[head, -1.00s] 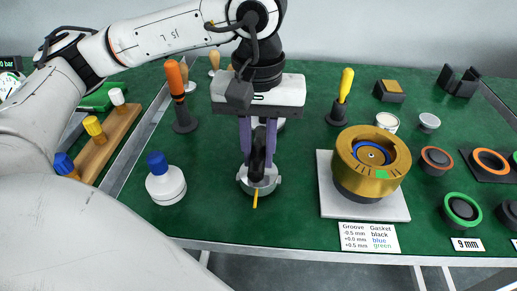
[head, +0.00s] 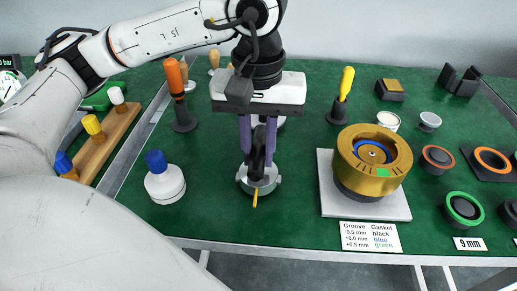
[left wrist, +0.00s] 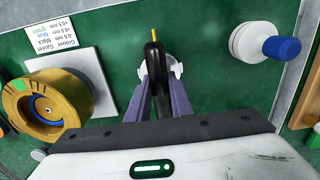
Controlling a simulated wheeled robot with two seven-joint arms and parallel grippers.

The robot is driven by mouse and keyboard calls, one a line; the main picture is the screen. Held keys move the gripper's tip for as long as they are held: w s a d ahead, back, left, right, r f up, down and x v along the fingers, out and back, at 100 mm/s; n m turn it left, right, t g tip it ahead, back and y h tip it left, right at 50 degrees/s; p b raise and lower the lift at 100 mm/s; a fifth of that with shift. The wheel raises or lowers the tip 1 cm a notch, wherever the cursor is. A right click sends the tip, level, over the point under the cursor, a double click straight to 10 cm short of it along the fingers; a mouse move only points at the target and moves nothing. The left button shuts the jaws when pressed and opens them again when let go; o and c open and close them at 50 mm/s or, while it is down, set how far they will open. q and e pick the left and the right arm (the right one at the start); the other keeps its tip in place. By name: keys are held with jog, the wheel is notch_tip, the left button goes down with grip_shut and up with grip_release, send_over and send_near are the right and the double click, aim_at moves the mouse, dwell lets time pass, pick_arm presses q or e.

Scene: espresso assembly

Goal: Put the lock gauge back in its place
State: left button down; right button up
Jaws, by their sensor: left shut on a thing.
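The lock gauge appears to be the tool with a grey lugged round head (head: 262,185), a yellow pointer and a black handle. My left gripper (head: 257,160) points down with its purple fingers shut on the black handle. The handle stands roughly upright above the head. I cannot tell whether the head touches the green mat. In the left wrist view, the black handle (left wrist: 158,75) lies between the fingers (left wrist: 162,95), and the grey head is partly hidden behind it. My right gripper is not in view.
The gold group head (head: 375,160) on a white plate (head: 385,208) stands to the right. An orange-handled tool (head: 178,85) and a yellow-handled tool (head: 344,90) stand behind. The front mat edge is close.

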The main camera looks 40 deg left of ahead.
pick_arm(q)
jog(key=shift+f+b, duration=0.35)
jog(key=shift+b, duration=0.25)
dwell(0.7)
jog(key=shift+f+b, duration=0.3)
jog(key=shift+b, duration=0.05)
jog(key=c, duration=1.5)
grip_release()
jog(key=shift+r, duration=0.1)
notch_tip(320, 180, up, 9)
jog(key=shift+r+p, duration=0.2)
jog(key=shift+p, duration=1.05)
jog(key=shift+r, duration=0.45)
